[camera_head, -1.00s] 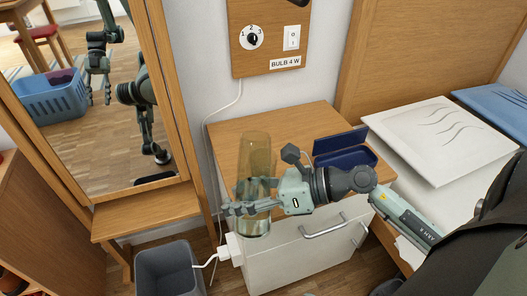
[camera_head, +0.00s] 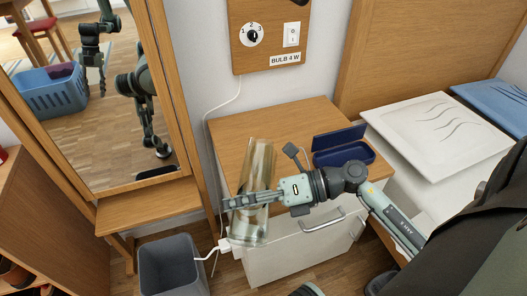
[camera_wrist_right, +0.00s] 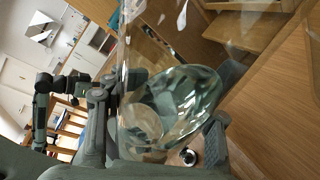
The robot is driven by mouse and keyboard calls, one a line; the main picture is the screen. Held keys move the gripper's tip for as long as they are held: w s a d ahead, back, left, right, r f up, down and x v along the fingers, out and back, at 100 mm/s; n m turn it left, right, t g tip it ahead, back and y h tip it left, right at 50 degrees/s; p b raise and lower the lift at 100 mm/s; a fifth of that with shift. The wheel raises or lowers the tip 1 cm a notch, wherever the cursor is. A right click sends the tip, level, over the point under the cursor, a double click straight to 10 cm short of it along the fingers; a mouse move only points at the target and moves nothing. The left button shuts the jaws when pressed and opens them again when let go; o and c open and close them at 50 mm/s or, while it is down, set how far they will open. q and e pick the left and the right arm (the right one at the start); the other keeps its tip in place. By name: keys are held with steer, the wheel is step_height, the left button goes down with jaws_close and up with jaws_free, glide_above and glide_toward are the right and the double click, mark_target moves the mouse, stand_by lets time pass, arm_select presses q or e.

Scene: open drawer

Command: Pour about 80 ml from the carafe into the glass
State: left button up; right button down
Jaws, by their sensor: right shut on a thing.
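The carafe (camera_head: 259,160) is a tall clear vessel in the head view, tilted with its top leaning a little to the right. My right gripper (camera_head: 234,202) is shut around its lower half, in front of the cabinet's front-left edge. The carafe's clear wall (camera_wrist_right: 180,95) fills the middle of the right wrist view, between the fingers. The liquid level cannot be made out. I cannot pick out a separate glass; it may be hidden behind the carafe or the gripper. My left gripper does not show directly.
A white cabinet with a wooden top (camera_head: 285,118) stands below the carafe; an open blue case (camera_head: 343,150) lies on it at the right. A grey bin (camera_head: 172,268) stands on the floor at lower left. A mirror (camera_head: 100,110) reflects my arms.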

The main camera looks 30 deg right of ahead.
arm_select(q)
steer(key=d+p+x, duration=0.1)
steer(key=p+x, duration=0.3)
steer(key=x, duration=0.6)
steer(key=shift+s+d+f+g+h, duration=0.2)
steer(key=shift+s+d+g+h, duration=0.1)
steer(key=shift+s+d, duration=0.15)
arm_select(e)
step_height(320, 180, up, 3)
steer(key=m+y, duration=0.1)
steer(key=m, duration=0.1)
steer(key=m+y, duration=0.1)
steer(key=shift+s+a+r+m, duration=0.1)
steer(key=shift+s+a+m, duration=0.05)
steer(key=shift+m, duration=0.25)
stand_by(0.6)
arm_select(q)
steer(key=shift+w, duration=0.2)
arm_select(e)
steer(key=shift+s+a, duration=0.1)
arm_select(q)
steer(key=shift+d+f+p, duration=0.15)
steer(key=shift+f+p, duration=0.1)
steer(key=shift+p, duration=0.1)
arm_select(e)
steer(key=shift+r, duration=0.15)
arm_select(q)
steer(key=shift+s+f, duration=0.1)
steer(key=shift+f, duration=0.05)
